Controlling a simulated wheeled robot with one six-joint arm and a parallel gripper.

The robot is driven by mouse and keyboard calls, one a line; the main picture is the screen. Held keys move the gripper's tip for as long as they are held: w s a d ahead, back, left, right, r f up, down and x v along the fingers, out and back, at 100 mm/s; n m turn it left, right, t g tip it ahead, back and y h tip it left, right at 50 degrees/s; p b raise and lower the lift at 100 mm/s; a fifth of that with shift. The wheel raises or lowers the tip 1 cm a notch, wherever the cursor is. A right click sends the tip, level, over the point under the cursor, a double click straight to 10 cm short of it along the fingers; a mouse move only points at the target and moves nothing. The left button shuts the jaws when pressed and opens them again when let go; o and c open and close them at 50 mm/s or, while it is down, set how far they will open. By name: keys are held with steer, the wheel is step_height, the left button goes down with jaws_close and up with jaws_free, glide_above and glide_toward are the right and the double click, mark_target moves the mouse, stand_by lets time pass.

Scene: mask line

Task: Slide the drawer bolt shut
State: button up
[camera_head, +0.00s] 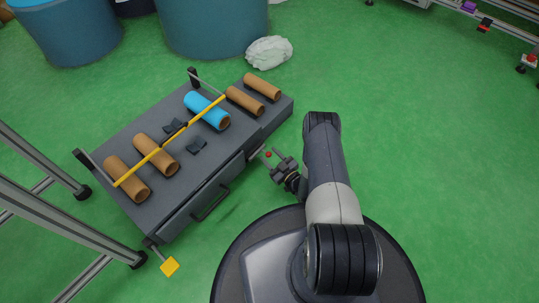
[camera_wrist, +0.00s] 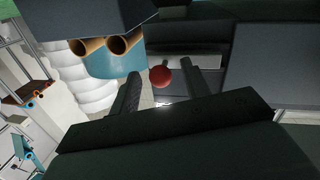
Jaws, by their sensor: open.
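The grey drawer unit (camera_head: 185,205) stands on the green floor, with a dark handle (camera_head: 211,204) on its front. A small red knob (camera_head: 268,154), apparently the bolt's, shows near the front's right end. In the wrist view the red knob (camera_wrist: 159,76) appears between the two fingers of my gripper (camera_wrist: 160,68), with gaps on both sides. My gripper (camera_head: 271,160) is open, at the knob in the head view. I cannot tell whether a finger touches the knob. The bolt's bar and its catch are not clearly visible.
Brown tubes (camera_head: 126,178) and a blue tube (camera_head: 206,110) lie on the unit's top, with a yellow bar (camera_head: 165,143) across it. A metal frame (camera_head: 60,215) stands left.

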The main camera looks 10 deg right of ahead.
steer(key=shift+c, duration=0.5)
jaws_close()
